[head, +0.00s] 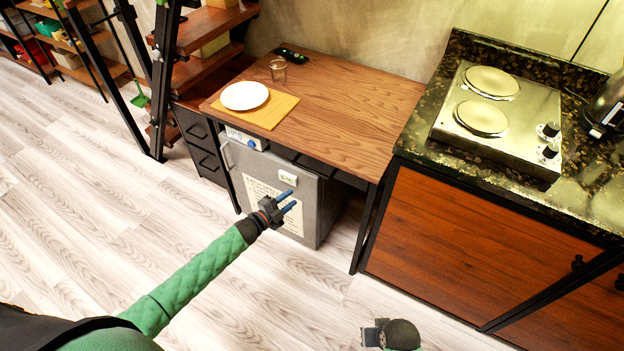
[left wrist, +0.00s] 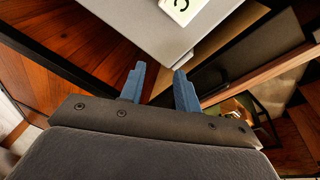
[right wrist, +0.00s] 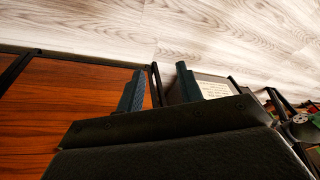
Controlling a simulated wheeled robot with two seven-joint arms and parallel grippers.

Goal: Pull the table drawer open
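The wooden table (head: 345,100) stands against the wall. A dark drawer front (head: 318,164) shows as a narrow strip under its front edge and looks closed. In the left wrist view a dark panel (left wrist: 240,55) under the wooden edge appears to be this drawer. My left gripper (head: 287,201) is in front of the table, lower in the picture than the drawer front; its blue fingers are apart and empty, also in the left wrist view (left wrist: 160,72). My right gripper (right wrist: 161,72) is open and empty; in the head view only part of it shows at the bottom edge.
A grey mini fridge (head: 325,205) with a paper sheet stands under the table. A plate (head: 244,96) on a mat and a glass (head: 278,70) are on the tabletop. A kitchen cabinet (head: 470,245) with a hot plate stands to the right. The floor in front is clear.

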